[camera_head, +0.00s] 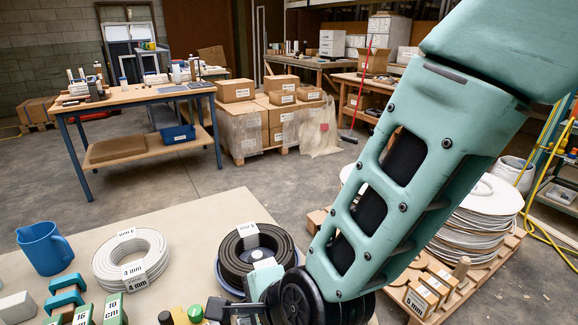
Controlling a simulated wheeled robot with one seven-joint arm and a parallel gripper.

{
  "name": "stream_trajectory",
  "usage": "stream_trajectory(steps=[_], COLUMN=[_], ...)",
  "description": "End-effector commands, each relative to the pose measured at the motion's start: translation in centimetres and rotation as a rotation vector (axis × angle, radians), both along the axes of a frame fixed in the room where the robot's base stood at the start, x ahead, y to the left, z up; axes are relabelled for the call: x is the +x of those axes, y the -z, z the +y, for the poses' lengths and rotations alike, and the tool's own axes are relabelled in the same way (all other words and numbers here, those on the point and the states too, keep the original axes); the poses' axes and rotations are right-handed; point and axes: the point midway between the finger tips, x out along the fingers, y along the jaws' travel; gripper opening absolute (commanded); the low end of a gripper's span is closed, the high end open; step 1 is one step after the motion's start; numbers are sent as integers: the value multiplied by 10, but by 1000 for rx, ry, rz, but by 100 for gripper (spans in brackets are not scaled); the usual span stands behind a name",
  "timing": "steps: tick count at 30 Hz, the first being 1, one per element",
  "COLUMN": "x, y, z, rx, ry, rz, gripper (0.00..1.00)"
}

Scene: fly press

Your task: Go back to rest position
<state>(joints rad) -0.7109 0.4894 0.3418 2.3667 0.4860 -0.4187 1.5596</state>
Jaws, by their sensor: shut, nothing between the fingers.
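My arm comes down from the top right as a large green link with a black joint near the bottom edge. The end of my arm, with my gripper (218,309), shows at the bottom, partly cut off by the frame edge. Its dark fingers are shut with nothing held between them. It is low over the near table (190,219), in front of a black coil (236,263) and close to small yellow and green pieces (195,313). No fly press shows in this view.
On the near table are a blue jug (44,248), a white cable coil (118,266) and green blocks (113,309). A pallet with cable reels (480,222) and small boxes stands at the right. Behind are a workbench (140,96), stacked cartons (237,91) and open floor.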

Motion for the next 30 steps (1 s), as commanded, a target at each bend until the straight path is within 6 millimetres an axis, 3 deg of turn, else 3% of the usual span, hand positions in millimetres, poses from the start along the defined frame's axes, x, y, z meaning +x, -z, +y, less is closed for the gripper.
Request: stream_trajectory(steps=[1,6,12,18,23,30], x=[-3,-25,-56,-82,-91,-93], y=[-14,-42,-69,-86,-91,-92], z=[-12,-59,-130,-189,-209,-210], rx=[-61,-298,-543,-679,-711,-713], ry=[-113,-578,-1132,-1542,-1683,-1701], rz=[-32,-133,-216,-226,-218,-217], gripper=[0,0,0,0,0,0])
